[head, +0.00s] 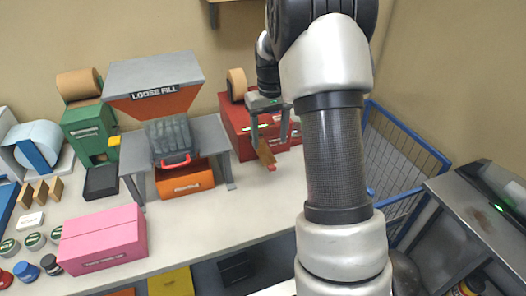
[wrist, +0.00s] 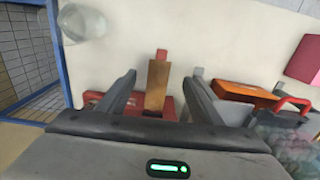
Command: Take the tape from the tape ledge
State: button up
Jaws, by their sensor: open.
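A red tape dispenser (head: 234,122) stands on the counter against the back wall, with a tan roll (head: 237,84) on top. A brown strip with a red tip, apparently the tape (head: 265,153), sticks out at its front; it also shows in the wrist view (wrist: 157,86). My gripper (head: 269,142) is over the dispenser's front, fingers pointing down, partly hiding it. In the wrist view my gripper (wrist: 161,82) is open, with the strip between its two fingers and visible gaps on both sides. The strip's lower end is hidden behind my gripper.
To the left is a grey loose-fill stand (head: 152,76) with an orange box (head: 185,181) under it. A pink box (head: 102,239) lies at the counter's front left. A blue wire cage (head: 405,155) is at the right. The counter before the dispenser is clear.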

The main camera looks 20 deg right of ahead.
aim_at(269, 160)
jog(key=shift+w+f+p, duration=0.15)
jog(key=shift+f+p, duration=0.05)
jog(key=shift+f, duration=1.6)
jog(key=shift+w+f+p, duration=0.15)
jog(key=shift+f, duration=1.65)
jog(key=shift+f, duration=0.25)
jog(key=c, duration=1.1)
